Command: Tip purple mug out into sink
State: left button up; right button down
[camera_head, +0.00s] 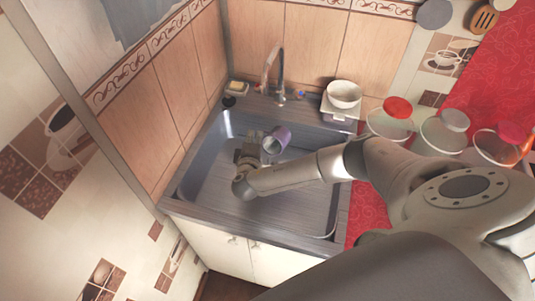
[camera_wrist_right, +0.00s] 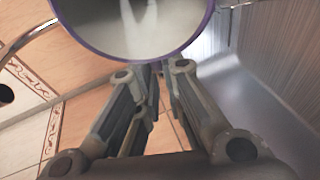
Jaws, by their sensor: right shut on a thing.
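In the right wrist view the mug's purple rim and pale inside (camera_wrist_right: 135,25) fill the top, just past the fingertips (camera_wrist_right: 165,68). I cannot tell whether anything is in the mug or running out of it. My left gripper is not in view.
A tap (camera_head: 279,75) stands behind the basin. A soap dish (camera_head: 236,87) is at the back left, and a white bowl (camera_head: 344,93) on a stand is at the back right.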

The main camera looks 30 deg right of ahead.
jog(key=shift+s+a+n+t+h+b, duration=0.3)
jog(key=shift+a+t+h+b, duration=0.2)
jog(key=shift+a+b, duration=0.15)
dwell(0.4)
jog(key=shift+s+a+n+t+h+b, duration=0.15)
jog(key=shift+n+t+h+b, duration=0.25)
jog(key=shift+b, duration=0.5)
dwell(0.3)
jog(key=shift+r, duration=0.15)
